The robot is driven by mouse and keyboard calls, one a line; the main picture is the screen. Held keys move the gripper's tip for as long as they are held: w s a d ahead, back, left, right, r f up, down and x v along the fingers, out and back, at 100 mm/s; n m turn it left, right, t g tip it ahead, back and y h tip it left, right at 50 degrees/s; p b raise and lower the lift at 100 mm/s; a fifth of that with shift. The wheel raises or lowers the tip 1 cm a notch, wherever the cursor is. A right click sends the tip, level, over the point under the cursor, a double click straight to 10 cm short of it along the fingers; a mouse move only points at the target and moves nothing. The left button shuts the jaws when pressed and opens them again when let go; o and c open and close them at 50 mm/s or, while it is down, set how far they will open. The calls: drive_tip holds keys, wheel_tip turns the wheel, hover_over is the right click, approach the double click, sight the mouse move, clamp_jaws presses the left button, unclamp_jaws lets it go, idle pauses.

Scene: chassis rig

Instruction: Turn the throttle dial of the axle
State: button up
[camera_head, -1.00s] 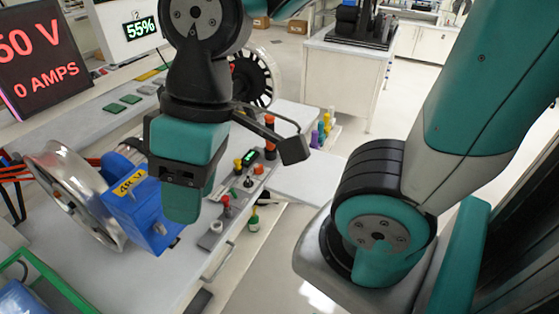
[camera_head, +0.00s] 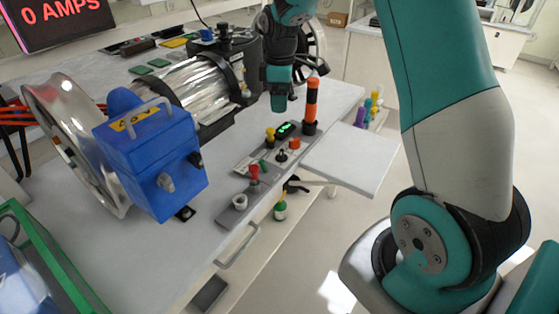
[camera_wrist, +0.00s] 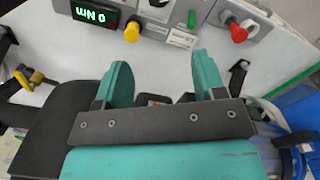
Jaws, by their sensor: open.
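The axle has a silver cylinder (camera_head: 190,84) and a metal wheel (camera_head: 88,160) beside a blue box (camera_head: 150,155). The control panel (camera_head: 236,214) lies along the bench front. It carries a yellow knob (camera_head: 270,134), a black dial (camera_head: 281,155) and a red knob (camera_head: 254,173); I cannot read which is the throttle. My gripper (camera_head: 279,100) hangs apart from the panel, just beyond its display. In the wrist view my gripper (camera_wrist: 162,75) is open and empty. Ahead of its fingers are the yellow knob (camera_wrist: 132,33), the partly cropped black dial (camera_wrist: 157,3) and the red knob (camera_wrist: 238,33).
An orange-and-black post (camera_head: 311,104) stands close right of my gripper. A small green-lit display (camera_head: 286,129) reads "0 Nm" in the wrist view. A screen (camera_head: 60,15) shows 0 AMPS. A bare grey shelf (camera_head: 345,158) juts out right of the panel. A drawer handle (camera_head: 238,248) is below.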

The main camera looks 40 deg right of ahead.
sight(281, 155)
wheel_tip(281, 155, down, 17)
drive_tip(key=shift+f, duration=0.2)
drive_tip(key=shift+c, duration=0.2)
drive_tip(key=c, duration=0.9)
